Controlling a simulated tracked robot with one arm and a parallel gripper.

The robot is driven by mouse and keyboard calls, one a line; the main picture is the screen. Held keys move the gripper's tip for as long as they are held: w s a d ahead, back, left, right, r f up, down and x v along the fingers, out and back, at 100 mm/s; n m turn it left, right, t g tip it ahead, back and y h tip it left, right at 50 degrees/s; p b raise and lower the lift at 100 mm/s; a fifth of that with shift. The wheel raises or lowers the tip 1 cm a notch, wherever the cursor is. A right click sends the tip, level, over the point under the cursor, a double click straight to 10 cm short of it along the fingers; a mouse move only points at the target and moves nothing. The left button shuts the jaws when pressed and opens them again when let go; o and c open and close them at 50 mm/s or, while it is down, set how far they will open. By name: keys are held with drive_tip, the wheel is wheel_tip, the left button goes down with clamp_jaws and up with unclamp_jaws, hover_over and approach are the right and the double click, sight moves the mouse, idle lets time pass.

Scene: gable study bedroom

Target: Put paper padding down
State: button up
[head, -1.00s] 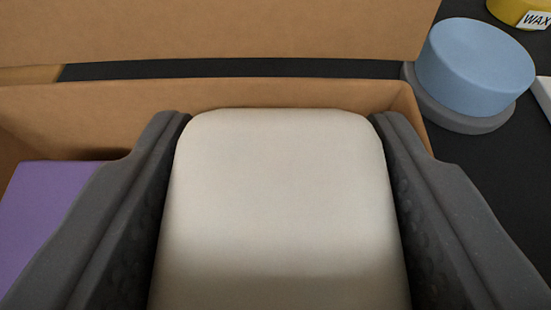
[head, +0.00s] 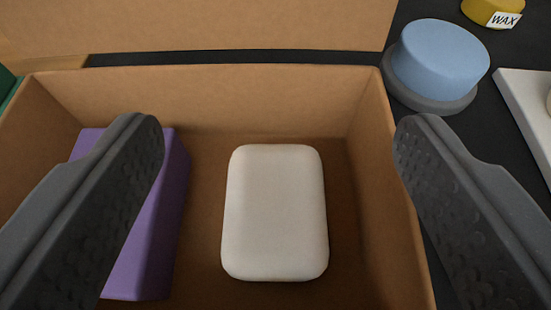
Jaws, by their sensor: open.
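The paper padding (head: 275,212) is a white rounded block. It lies inside the open cardboard box (head: 230,95), on the box floor right of the middle. My gripper (head: 280,135) is open above the box, with its two dark fingers wide apart on either side of the padding and not touching it. The left finger hides part of a purple block (head: 150,235) in the left of the box. The right finger covers part of the box's right wall.
A raised box flap (head: 210,25) stands behind the box. To the right on the dark surface are a blue round block (head: 440,55) on a grey disc (head: 430,97), a yellow wax tin (head: 488,10) and a white slab (head: 525,105). Box floor shows clear around the padding.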

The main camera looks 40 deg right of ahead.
drive_tip(key=p+v, duration=0.2)
drive_tip(key=v, duration=0.6)
drive_tip(key=shift+p, duration=0.3)
drive_tip(key=shift+a+r, duration=0.1)
drive_tip(key=shift+a, duration=0.05)
drive_tip(key=w+a+r+n+t+y, duration=0.1)
drive_tip(key=w+a+r+t+y, duration=0.1)
drive_tip(key=r, duration=0.6)
drive_tip(key=w+a+r+t+y, duration=0.1)
drive_tip(key=w+r+t+y, duration=0.2)
drive_tip(key=r, duration=0.5)
drive_tip(key=s+a+r+n+t+y, duration=0.1)
drive_tip(key=s+r+n+y, duration=0.15)
drive_tip(key=r, duration=0.65)
drive_tip(key=s+a+r+n+t+y, duration=0.1)
drive_tip(key=s+r+n+y, duration=0.15)
drive_tip(key=r, duration=0.55)
drive_tip(key=s+d+r, duration=0.3)
drive_tip(key=s, duration=0.2)
drive_tip(key=s+d+r+g+h, duration=0.1)
drive_tip(key=s+d+r, duration=0.1)
drive_tip(key=s, duration=0.3)
drive_tip(key=s+d+r+n+g+h, duration=0.1)
drive_tip(key=s+d+r, duration=0.2)
drive_tip(key=s, duration=0.3)
drive_tip(key=shift+d+r, duration=0.35)
drive_tip(key=shift+r, duration=0.5)
